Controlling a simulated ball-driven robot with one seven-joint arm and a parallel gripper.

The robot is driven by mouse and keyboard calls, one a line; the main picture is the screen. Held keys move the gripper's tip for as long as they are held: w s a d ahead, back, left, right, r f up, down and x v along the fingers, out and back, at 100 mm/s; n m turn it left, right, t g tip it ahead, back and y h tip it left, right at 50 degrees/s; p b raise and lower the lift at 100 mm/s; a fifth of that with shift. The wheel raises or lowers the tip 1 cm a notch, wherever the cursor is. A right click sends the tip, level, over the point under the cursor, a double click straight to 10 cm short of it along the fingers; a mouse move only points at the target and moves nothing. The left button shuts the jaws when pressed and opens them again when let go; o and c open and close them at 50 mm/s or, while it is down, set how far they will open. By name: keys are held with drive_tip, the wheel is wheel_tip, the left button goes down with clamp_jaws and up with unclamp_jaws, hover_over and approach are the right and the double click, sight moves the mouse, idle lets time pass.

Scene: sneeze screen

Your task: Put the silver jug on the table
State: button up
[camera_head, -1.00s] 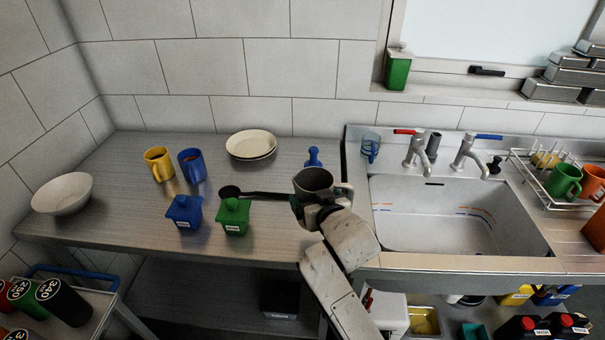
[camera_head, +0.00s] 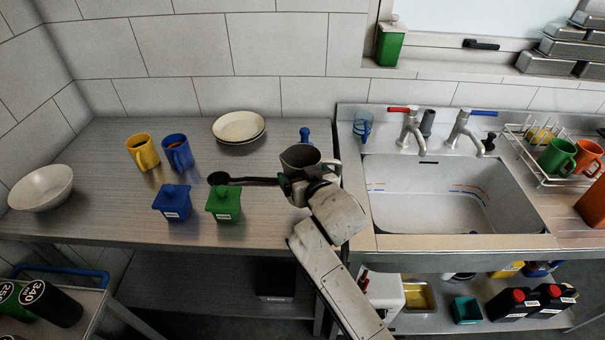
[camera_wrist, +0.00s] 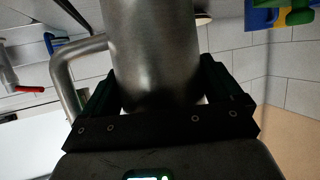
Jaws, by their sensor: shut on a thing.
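The silver jug (camera_head: 302,157) is a grey metal jug with a side handle. It shows large in the wrist view (camera_wrist: 155,55), with its handle on the left there. My gripper (camera_head: 296,183) is shut on the jug's body, one finger on each side. The jug is over the right end of the steel table (camera_head: 120,225), near the sink. Whether its base touches the table top is hidden by my gripper and arm.
A black ladle (camera_head: 245,181) lies just left of the jug, and a blue-handled thing (camera_head: 305,135) is behind it. Green (camera_head: 224,205) and blue (camera_head: 173,202) lidded pots stand to the left. Plates (camera_head: 239,127), mugs (camera_head: 178,151) and a bowl (camera_head: 41,187) stand farther off. The sink (camera_head: 440,190) is right.

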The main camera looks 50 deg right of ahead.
drive_tip(key=shift+f+b, duration=1.75)
drive_tip(key=shift+f, duration=0.7)
drive_tip(key=shift+f+b, duration=0.45)
drive_tip(key=shift+f, duration=0.1)
drive_tip(key=o, duration=1.1)
drive_tip(key=shift+s, duration=0.1)
drive_tip(key=b+v, duration=0.1)
drive_tip(key=v, duration=0.9)
drive_tip(key=shift+s+a, duration=0.2)
drive_tip(key=shift+a, duration=0.1)
